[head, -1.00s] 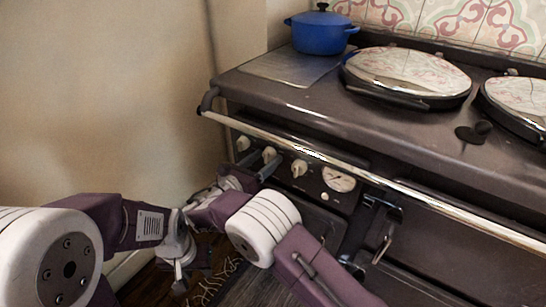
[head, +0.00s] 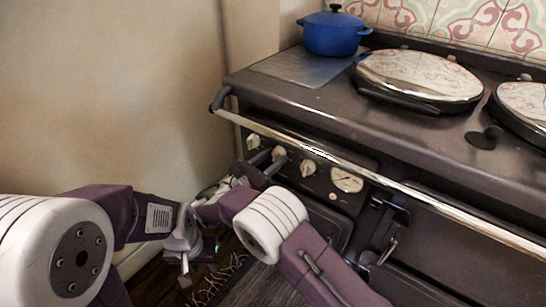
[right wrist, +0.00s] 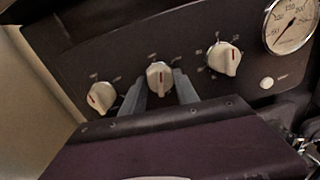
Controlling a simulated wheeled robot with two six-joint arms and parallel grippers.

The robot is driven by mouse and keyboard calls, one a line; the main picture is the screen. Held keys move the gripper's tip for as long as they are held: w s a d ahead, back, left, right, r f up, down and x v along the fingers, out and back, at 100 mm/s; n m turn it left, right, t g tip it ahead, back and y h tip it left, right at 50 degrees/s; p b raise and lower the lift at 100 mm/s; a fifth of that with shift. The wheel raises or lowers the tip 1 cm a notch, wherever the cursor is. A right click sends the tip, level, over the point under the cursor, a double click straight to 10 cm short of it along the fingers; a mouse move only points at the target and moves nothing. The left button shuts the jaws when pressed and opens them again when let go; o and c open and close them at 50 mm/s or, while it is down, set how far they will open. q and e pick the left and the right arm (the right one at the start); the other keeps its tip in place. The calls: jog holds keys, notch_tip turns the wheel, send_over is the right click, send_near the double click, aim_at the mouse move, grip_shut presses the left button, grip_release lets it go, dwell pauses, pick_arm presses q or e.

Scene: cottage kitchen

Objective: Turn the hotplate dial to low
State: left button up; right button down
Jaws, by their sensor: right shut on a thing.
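Three cream dials sit in a row on the dark front panel of the range cooker. My right gripper (head: 266,161) is at the middle dial (head: 279,153). In the right wrist view its two grey fingers (right wrist: 160,90) are shut on either side of the middle dial (right wrist: 160,77), whose red mark points roughly upward. The left dial (right wrist: 101,97) and right dial (right wrist: 223,58) are untouched. Lettering around the dials is too small to read. My left gripper (head: 197,263) hangs low near the floor, away from the cooker; its jaws are unclear.
A chrome rail (head: 330,157) runs across the cooker front, above the dials. A round gauge (right wrist: 291,24) and a small white button (right wrist: 266,83) are right of the dials. A blue pot (head: 333,32) and lidded hotplates (head: 419,76) are on top. A wall stands at left.

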jog(key=shift+m, duration=0.9)
jog(key=m, duration=0.2)
jog(key=shift+m, duration=0.3)
jog(key=shift+d+m+b, duration=0.1)
jog(key=shift+m+b, duration=0.75)
jog(key=shift+m, duration=1.05)
jog(key=c, duration=0.9)
grip_release()
